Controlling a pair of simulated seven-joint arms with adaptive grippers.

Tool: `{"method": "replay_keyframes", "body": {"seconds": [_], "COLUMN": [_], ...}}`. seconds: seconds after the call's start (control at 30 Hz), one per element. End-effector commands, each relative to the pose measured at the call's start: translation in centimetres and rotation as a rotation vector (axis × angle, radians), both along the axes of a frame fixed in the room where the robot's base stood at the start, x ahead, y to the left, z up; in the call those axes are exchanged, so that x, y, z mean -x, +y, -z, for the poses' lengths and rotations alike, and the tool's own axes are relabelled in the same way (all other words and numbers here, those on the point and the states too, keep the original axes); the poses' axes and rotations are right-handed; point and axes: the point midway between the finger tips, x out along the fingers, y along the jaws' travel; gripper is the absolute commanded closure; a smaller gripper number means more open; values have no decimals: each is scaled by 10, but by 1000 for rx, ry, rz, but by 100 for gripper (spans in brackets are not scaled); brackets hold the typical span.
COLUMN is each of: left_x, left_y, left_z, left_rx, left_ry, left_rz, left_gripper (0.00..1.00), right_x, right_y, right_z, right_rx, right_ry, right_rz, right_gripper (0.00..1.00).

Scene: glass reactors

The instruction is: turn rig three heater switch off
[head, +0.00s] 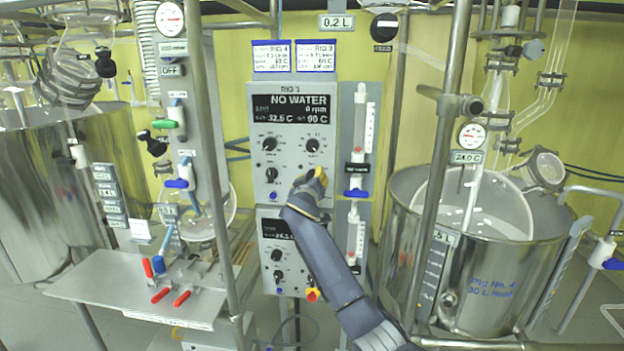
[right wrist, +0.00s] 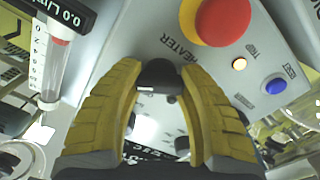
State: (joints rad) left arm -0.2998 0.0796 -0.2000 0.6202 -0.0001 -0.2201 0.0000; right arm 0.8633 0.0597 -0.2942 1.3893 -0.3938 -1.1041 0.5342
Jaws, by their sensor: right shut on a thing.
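The rig three control panel (head: 258,105) is grey, with a "NO WATER" display above several black knobs. My right gripper (head: 312,180) is at its right side, below the upper right knob. In the right wrist view my yellow-padded right gripper (right wrist: 158,80) is shut on the black heater switch (right wrist: 158,72), one finger on each side. The word "HEATER" is printed beside it. The switch is hidden behind the gripper in the head view, and I cannot tell its setting. My left gripper is not in view.
A red stop button (right wrist: 222,20) on a yellow base, a lit trip lamp (right wrist: 239,63) and a blue reset button (right wrist: 275,87) are close to the switch. A flow meter (head: 360,135) stands right of the panel. A steel vessel (head: 480,275) is farther right.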

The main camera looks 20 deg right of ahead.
Motion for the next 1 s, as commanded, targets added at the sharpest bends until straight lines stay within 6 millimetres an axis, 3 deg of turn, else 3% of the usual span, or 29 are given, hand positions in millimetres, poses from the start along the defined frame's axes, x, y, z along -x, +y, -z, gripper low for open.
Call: {"method": "replay_keyframes", "body": {"seconds": [0.17, 0.57, 1.0], "left_x": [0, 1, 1], "left_y": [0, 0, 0], "left_z": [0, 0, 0], "left_rx": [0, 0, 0], "left_ry": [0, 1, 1], "left_rz": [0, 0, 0], "left_gripper": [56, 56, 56], "right_x": [0, 0, 0], "right_y": [0, 0, 0], "right_z": [1, 1, 1], "right_rx": [0, 100, 463], "right_ry": [1, 45, 204], "right_rz": [1, 0, -1], "right_gripper": [91, 92, 92]}}
